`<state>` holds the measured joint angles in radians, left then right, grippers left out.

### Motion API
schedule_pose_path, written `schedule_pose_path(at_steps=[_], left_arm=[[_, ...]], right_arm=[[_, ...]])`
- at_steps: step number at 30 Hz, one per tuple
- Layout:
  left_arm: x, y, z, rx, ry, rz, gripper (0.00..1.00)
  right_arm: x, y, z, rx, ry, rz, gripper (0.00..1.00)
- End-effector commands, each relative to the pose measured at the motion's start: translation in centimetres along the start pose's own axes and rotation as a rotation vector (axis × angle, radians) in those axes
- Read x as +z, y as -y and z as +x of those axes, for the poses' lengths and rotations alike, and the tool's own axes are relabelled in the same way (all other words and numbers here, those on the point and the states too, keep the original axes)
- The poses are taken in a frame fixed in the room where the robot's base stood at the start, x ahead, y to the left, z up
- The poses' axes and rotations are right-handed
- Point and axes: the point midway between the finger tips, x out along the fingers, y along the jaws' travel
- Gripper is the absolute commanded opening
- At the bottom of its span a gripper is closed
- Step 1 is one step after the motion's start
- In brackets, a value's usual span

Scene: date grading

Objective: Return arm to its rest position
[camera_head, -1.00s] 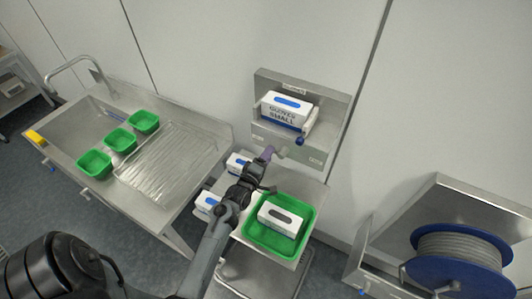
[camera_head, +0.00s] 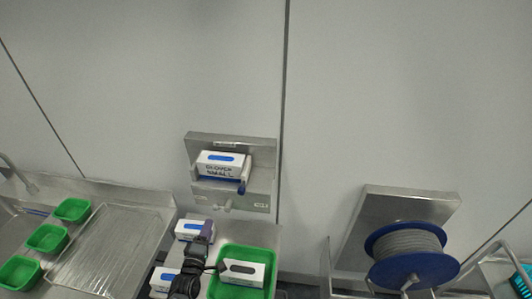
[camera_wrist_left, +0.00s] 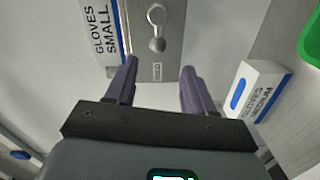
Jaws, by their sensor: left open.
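My left gripper (camera_head: 207,236) is at the bottom of the head view, over the small bench in front of the wall dispenser (camera_head: 255,197). In the left wrist view its two purple fingers (camera_wrist_left: 160,82) are spread with nothing between them. A white and blue GLOVES SMALL box (camera_head: 221,172) sits in the dispenser, clear of the fingers. The dispenser's plate with a metal knob (camera_wrist_left: 156,28) lies beyond the fingertips in the wrist view. A GLOVES MEDIUM box (camera_wrist_left: 262,84) is right of the right finger. My right gripper is not in view.
A green tray (camera_head: 263,256) holding a glove box (camera_head: 242,271) stands right of the gripper. Other glove boxes (camera_head: 189,229) lie close by on its left. A steel sink bench with green bins (camera_head: 72,209) is at left; a blue hose reel (camera_head: 374,243) is at right.

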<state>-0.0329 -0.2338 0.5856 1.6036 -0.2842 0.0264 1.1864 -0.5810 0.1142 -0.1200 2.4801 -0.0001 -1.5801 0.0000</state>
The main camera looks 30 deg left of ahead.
Motion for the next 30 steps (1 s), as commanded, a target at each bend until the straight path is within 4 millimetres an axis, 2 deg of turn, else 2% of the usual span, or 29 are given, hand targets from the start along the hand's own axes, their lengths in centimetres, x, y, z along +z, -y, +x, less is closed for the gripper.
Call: schedule_pose_path(at_steps=[6,7,11,14,17,22,27,30], left_arm=[[-0.5,3.1,-2.8,-0.061,0.035,0.057,0.53],[-0.3,3.0,-3.3,-0.061,0.051,0.076,0.53],[1.2,1.2,-5.8,-0.056,0.146,0.184,0.53],[4.0,-0.3,-8.6,-0.122,0.269,0.345,0.53],[6.9,-1.3,-11.8,-0.204,0.395,0.533,0.53],[10.8,-3.1,-18.5,-0.34,0.644,0.874,0.53],[12.2,-5.1,-24.7,-0.432,0.9,1.167,0.53],[12.0,-5.9,-27.1,-0.466,1.026,1.291,0.53]], right_arm=[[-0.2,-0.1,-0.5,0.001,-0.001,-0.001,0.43],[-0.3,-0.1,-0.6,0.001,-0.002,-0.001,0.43],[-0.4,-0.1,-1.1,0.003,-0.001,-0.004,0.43],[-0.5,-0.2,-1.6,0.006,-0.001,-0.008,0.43],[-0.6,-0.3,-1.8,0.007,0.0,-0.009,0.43],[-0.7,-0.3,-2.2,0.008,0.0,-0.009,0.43],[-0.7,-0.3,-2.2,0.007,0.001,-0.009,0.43],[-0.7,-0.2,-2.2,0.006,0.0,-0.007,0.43]])
